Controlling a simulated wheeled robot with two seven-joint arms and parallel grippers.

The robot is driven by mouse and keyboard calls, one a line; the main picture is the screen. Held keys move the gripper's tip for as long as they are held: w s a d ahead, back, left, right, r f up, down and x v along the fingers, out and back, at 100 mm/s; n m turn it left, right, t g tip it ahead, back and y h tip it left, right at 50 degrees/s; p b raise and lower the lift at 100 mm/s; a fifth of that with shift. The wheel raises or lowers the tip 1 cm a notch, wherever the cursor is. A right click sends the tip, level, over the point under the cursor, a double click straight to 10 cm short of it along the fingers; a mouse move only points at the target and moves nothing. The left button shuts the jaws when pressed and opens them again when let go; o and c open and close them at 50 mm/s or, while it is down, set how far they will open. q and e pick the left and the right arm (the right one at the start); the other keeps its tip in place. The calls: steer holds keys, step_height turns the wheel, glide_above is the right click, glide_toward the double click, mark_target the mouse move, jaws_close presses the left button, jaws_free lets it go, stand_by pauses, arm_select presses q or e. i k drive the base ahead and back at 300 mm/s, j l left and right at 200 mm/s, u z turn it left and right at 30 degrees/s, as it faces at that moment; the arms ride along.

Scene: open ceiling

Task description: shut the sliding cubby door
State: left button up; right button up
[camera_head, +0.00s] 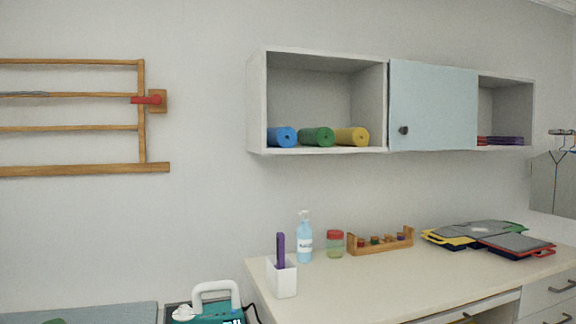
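A white wall cubby (256,105) hangs above the desk. Its pale blue sliding door (440,105) covers the middle section, and a dark round knob (403,130) sits near the door's left edge. The left section is open and holds a blue roll (282,137), a green roll (317,137) and a yellow roll (351,137). The right section is partly open, with flat purple and red items (501,141) on its floor. Neither of my grippers is in view.
The desk (350,285) below bears a white holder (281,277), a spray bottle (304,240), a red-lidded jar (335,244), a wooden rack (380,241) and folders (480,236). A wooden wall rack (85,169) hangs left. The wall around the cubby is clear.

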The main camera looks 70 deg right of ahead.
mark_target(431, 106)
steer(key=i+l, duration=0.35)
steer(key=z, duration=3.5)
steer(key=j, duration=0.1)
